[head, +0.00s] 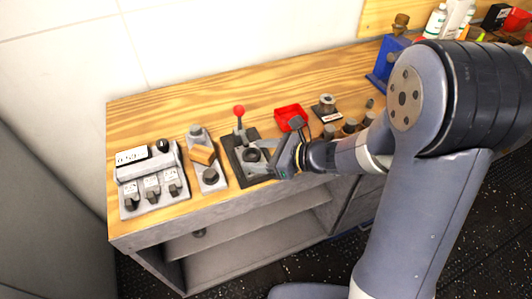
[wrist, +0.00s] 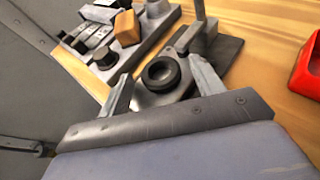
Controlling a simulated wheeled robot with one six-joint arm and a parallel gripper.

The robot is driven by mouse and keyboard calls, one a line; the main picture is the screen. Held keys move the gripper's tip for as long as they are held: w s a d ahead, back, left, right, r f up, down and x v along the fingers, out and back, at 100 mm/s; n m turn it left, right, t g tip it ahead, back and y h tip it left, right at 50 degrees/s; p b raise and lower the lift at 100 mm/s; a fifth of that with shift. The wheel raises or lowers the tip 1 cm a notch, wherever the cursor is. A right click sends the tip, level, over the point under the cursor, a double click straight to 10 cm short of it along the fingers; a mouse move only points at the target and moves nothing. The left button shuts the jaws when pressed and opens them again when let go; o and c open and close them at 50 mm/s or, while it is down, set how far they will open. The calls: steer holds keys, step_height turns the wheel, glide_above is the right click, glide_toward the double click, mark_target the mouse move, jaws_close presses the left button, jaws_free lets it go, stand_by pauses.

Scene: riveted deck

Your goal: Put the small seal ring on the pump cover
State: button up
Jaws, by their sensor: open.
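A black ring (wrist: 160,73), which looks like the seal ring, sits on a grey metal body (wrist: 145,98) that looks like the pump cover. The ring also shows in the head view (head: 253,154), on the dark base plate (head: 236,163) with the red-knobbed lever (head: 239,112). My gripper (wrist: 161,70) is open, its two fingers on either side of the ring with gaps visible. In the head view my gripper (head: 279,160) is low over the right side of this fixture. The lower part of the grey body is hidden behind my gripper. Exact finger height is unclear.
Left of the fixture stand a grey block with an orange-brown piece (head: 204,155) and a grey switch box (head: 150,182). A red tray (head: 290,116) and a labelled stand with a metal cylinder (head: 327,105) are behind and right. Bare wood lies along the back.

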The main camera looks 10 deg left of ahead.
steer(key=shift+r, duration=0.3)
steer(key=v, duration=1.2)
steer(key=shift+f+p, duration=0.2)
steer(key=shift+p, duration=0.25)
steer(key=x, duration=1.1)
steer(key=shift+a+f+b, duration=0.1)
steer(key=shift+a+b, duration=0.2)
steer(key=shift+b, duration=0.05)
steer(key=shift+w+a+f, duration=0.1)
steer(key=shift+a+f, duration=0.1)
steer(key=shift+f, duration=0.05)
steer(key=shift+r, duration=0.25)
steer(key=shift+d, duration=0.15)
